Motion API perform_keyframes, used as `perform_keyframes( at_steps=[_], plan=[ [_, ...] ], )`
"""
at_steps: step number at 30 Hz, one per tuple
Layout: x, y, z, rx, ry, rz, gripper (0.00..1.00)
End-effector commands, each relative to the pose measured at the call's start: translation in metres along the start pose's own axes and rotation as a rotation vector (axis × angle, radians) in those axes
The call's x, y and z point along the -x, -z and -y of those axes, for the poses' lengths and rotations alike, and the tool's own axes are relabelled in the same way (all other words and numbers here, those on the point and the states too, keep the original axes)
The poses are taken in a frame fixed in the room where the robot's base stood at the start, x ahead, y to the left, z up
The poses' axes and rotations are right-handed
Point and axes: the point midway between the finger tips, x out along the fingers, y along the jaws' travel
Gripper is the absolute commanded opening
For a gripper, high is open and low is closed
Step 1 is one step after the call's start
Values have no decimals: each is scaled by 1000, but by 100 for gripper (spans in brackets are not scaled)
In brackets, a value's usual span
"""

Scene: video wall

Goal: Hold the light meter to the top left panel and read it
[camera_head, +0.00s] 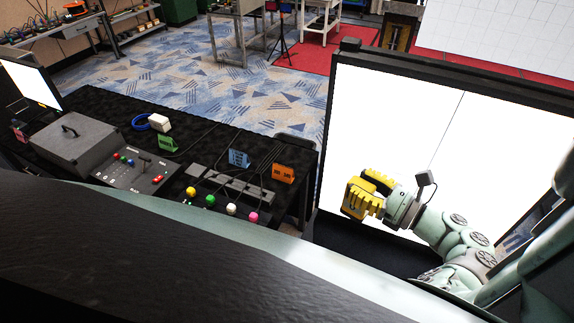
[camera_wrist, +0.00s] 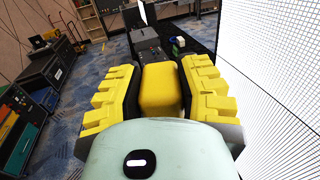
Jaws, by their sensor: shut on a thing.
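The video wall (camera_head: 380,110) stands at the right of the head view, lit plain white in a black frame, with a thin dark seam running down it. In the wrist view its white face (camera_wrist: 270,70) fills the right side as a fine grid. My gripper (camera_head: 368,192) is in front of the wall's left part. Its yellow ridged fingers are shut on a yellow block-like thing, seemingly the light meter (camera_wrist: 159,88). In the head view the meter is hard to tell from the fingers. Its display cannot be read, and I cannot tell whether it touches the panel.
A black table (camera_head: 95,110) left of the wall holds a grey case (camera_head: 75,140), a control box (camera_head: 135,170), coloured knobs, cables and small signs (camera_head: 283,173). A lit monitor (camera_head: 30,88) stands at far left. Patterned carpet behind is mostly clear.

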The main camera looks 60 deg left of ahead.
Motion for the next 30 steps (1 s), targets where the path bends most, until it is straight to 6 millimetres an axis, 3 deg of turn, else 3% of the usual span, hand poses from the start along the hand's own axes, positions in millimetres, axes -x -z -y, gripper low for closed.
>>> perform_keyframes(
  at_steps=[9, 15, 30],
  plan=[
    [-10, 2, 34, 6, -5, 0, 0],
    [-15, 1, 47, 1, -5, 0, 0],
    [-16, -1, 52, 1, -3, 1, 0]
  ],
)
